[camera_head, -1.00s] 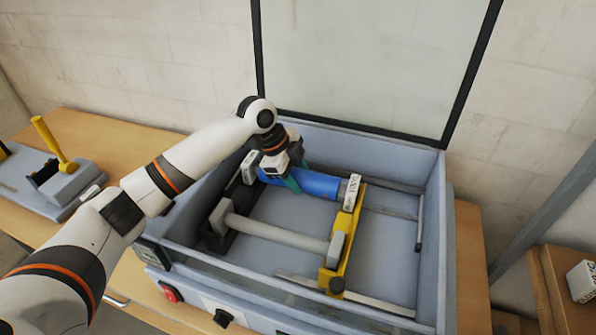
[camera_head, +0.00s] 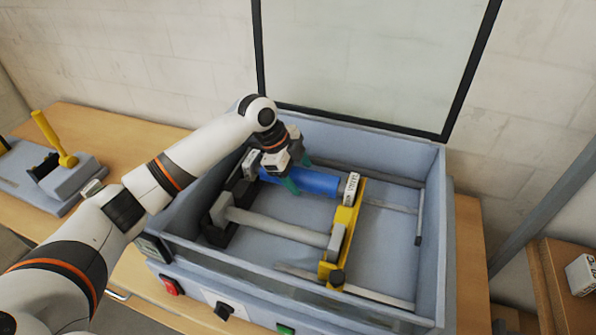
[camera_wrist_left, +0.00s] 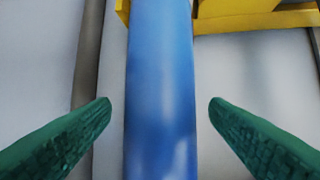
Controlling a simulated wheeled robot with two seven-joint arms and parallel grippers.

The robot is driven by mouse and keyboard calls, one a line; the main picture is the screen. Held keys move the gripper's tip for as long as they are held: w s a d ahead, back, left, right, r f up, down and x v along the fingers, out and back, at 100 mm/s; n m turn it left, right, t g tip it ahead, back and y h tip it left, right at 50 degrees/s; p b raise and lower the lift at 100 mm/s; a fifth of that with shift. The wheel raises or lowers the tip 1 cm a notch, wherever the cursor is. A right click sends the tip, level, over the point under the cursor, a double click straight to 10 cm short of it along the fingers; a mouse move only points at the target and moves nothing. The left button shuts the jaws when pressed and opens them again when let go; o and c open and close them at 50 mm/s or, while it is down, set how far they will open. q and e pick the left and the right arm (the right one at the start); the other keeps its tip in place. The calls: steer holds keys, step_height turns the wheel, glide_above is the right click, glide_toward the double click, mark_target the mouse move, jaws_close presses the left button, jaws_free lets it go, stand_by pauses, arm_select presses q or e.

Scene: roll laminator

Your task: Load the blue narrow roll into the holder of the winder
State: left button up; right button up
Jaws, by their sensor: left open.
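The blue roll (camera_head: 316,182) lies level at the back of the winder (camera_head: 436,230). Its right end meets the yellow bracket (camera_head: 345,217) and its left end is near the black holder at the left, partly hidden by my gripper. In the left wrist view the blue roll (camera_wrist_left: 160,95) runs up to the yellow part. My left gripper (camera_head: 298,174) is open, with green fingers on either side of the roll. In the wrist view there is a gap between each finger and the roll. My right gripper is not in view.
A grey bare roller (camera_head: 275,226) lies in front of the blue roll. The box walls surround both, and a framed glass lid (camera_head: 370,60) stands open behind. A grey device with a yellow handle (camera_head: 55,140) is on the table at left. A small white box (camera_head: 582,275) is at far right.

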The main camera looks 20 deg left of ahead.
arm_select(q)
steer(key=shift+r, duration=0.15)
steer(key=b+v, duration=0.3)
steer(key=v, duration=1)
steer(key=shift+d, duration=0.2)
steer(key=shift+w, duration=0.15)
